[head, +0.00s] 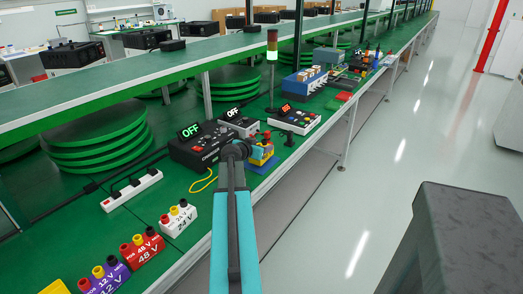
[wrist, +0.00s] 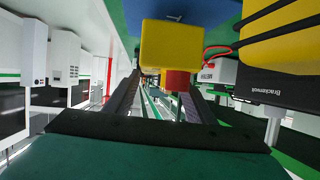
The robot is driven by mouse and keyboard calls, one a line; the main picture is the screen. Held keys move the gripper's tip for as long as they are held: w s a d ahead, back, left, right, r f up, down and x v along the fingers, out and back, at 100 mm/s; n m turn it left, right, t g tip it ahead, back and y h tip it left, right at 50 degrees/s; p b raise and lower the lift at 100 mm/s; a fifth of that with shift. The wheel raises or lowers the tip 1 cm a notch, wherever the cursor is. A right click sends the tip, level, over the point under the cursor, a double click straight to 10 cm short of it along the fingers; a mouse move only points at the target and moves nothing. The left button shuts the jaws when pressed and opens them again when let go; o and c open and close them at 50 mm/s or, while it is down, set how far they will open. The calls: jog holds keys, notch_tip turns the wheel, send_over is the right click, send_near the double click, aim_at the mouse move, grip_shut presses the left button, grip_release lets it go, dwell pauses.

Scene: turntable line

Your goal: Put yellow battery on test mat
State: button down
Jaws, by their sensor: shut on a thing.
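The yellow battery (wrist: 172,45) is a yellow block with a red cap, seen upside down between my fingers in the wrist view. My gripper (wrist: 158,95) is shut on it. A blue surface (wrist: 168,12) with a pale mark lies at its base; I cannot tell whether they touch. In the head view my gripper (head: 240,150) is at the bench's front edge, with yellow and blue parts (head: 261,153) just right of it, partly hidden. I cannot make out for certain which surface is the test mat.
A black charger box (head: 200,145) reading OFF stands left of my gripper. A white power strip (head: 132,190) and labelled voltage blocks (head: 143,247) stand nearer. A red-button panel (head: 294,118) and signal tower (head: 271,65) stand beyond. A large yellow body with black cables (wrist: 285,40) is close in the wrist view.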

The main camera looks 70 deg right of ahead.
jog(key=shift+f, duration=0.85)
jog(key=c, duration=0.8)
grip_release()
jog(key=shift+o, duration=0.2)
jog(key=shift+a, duration=0.2)
jog(key=b+v, duration=0.1)
jog(key=v, duration=1)
jog(key=shift+a, duration=0.3)
jog(key=shift+w+r, duration=0.1)
jog(key=shift+r, duration=0.05)
